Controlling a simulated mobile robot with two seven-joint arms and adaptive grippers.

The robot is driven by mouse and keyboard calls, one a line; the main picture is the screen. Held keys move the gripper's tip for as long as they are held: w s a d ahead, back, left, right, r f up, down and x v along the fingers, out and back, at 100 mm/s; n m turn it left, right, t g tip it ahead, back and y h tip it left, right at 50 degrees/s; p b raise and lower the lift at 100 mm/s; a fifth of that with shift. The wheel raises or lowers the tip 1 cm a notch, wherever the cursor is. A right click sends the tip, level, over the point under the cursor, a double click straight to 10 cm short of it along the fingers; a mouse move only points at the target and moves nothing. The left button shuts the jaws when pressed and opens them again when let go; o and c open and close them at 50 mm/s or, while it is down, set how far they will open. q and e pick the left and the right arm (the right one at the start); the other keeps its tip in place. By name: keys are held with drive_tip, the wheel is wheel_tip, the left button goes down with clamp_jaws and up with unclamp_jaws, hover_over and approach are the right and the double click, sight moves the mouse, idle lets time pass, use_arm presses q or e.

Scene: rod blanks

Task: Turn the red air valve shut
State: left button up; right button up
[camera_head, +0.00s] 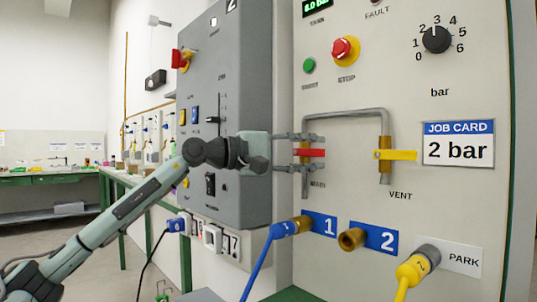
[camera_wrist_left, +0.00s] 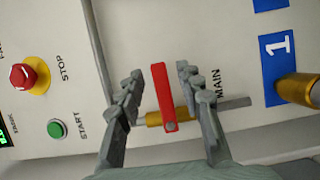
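The red valve lever (camera_head: 311,153) sits on a brass valve body over the word MAIN on the pale panel. It points sideways to the right, across the vertical pipe. In the left wrist view the red lever (camera_wrist_left: 163,92) lies crosswise to the brass body (camera_wrist_left: 182,115). My left gripper (camera_head: 318,153) is open, with one finger above and one below the lever. In the left wrist view its fingertips (camera_wrist_left: 159,71) stand on either side of the lever, with gaps showing on both sides. My right gripper is not in view.
A yellow lever (camera_head: 396,155) at VENT is on the pipe to the right. A red stop button (camera_head: 342,50) and green button (camera_head: 309,66) are above. Blue hose (camera_head: 262,258) and yellow hose plug (camera_head: 415,266) are below. A grey cabinet (camera_head: 235,90) stands left.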

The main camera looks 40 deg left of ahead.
use_arm(q)
drive_tip(key=v, duration=1)
drive_tip(key=shift+a, duration=0.2)
drive_tip(key=shift+s+f, duration=0.15)
